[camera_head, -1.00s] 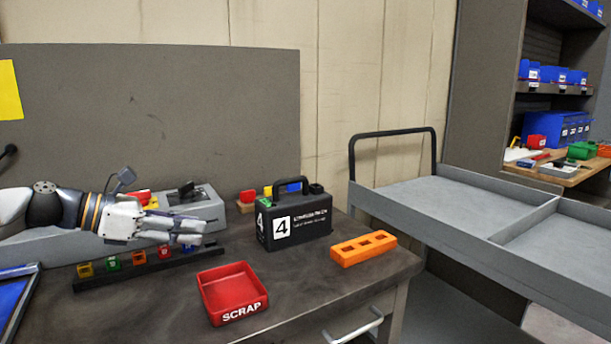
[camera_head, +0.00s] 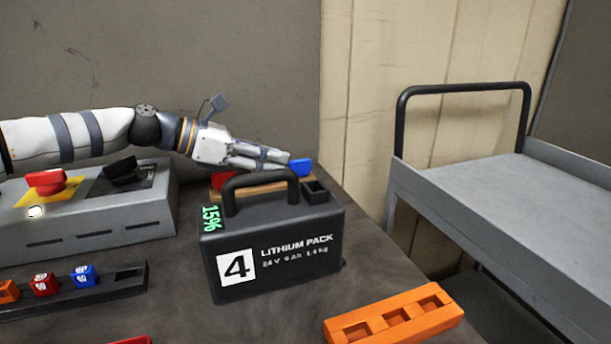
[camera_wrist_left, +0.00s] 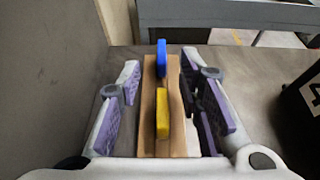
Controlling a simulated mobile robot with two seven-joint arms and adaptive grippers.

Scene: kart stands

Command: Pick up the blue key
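The blue key (camera_head: 301,168) shows in the head view behind the battery pack, just past the tips of my left gripper (camera_head: 276,161). In the left wrist view the blue key (camera_wrist_left: 162,58) stands at the far part of a wooden holder (camera_wrist_left: 149,95), with a yellow key (camera_wrist_left: 162,115) nearer. My left gripper (camera_wrist_left: 160,80) is open, its purple-padded fingers on either side of the holder. Nothing is between the pads that I can see gripped. The holder (camera_head: 262,190) is partly hidden by the battery handle in the head view. My right gripper is not in view.
A black lithium pack (camera_head: 275,245) with a raised handle stands in front of the holder. A grey switch box (camera_head: 90,215) and a black rack (camera_head: 125,290) of coloured cubes lie left. An orange block (camera_head: 395,318) is at front right. A grey cart (camera_head: 500,205) stands right.

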